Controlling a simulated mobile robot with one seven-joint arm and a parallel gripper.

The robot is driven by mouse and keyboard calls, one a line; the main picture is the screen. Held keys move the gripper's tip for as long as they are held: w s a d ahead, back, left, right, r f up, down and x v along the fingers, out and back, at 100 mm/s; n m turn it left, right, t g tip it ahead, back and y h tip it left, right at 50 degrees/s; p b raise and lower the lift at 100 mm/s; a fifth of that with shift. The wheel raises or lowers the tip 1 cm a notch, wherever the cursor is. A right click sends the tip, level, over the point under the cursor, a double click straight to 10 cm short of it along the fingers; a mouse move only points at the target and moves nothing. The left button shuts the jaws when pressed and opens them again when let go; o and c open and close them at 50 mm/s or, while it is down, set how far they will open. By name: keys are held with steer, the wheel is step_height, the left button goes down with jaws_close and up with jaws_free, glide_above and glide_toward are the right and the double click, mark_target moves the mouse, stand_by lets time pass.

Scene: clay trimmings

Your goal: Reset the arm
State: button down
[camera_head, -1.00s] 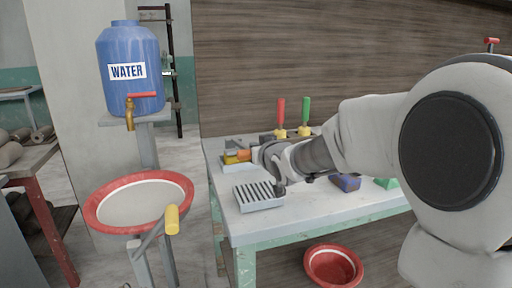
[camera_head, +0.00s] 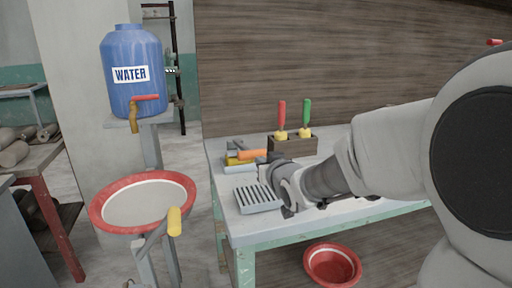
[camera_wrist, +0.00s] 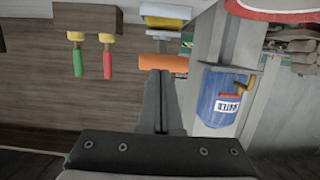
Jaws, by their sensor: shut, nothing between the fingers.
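My arm reaches in from the right of the head view, and its wrist end (camera_head: 286,184) is above the white table (camera_head: 237,229). My gripper (camera_wrist: 160,74) is shut and empty in the wrist view. Its fingers are hard to make out in the head view. In the wrist view the fingertips overlap the lower edge of an orange object (camera_wrist: 166,63); I cannot tell whether they touch it.
A grey slotted tray (camera_head: 256,200) is beside the wrist. A dark block (camera_head: 291,147) holds a red-handled tool (camera_head: 282,114) and a green-handled tool (camera_head: 306,113). A red-rimmed basin (camera_head: 141,207) and a blue water tank (camera_head: 131,55) stand left. A red bowl (camera_head: 332,266) is below.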

steer(key=shift+s+d+f, duration=0.25)
steer(key=shift+s+f, duration=0.5)
steer(key=shift+s, duration=0.25)
steer(key=s+d+f+m+g+h, duration=0.1)
steer(key=s+d+g, duration=0.15)
steer(key=s, duration=0.75)
steer(key=s+d+f+m+g+h, duration=0.15)
steer(key=s+g, duration=0.25)
steer(key=s, duration=0.6)
steer(key=s+d+g+h, duration=0.1)
steer(key=s+d+g, duration=0.15)
steer(key=s, duration=0.85)
step_height(320, 180, up, 22)
steer(key=p, duration=2.1)
steer(key=shift+w+a+f+p, duration=0.2)
steer(key=shift+w+a+p, duration=0.1)
steer(key=shift+p, duration=0.1)
steer(key=shift+y, duration=0.25)
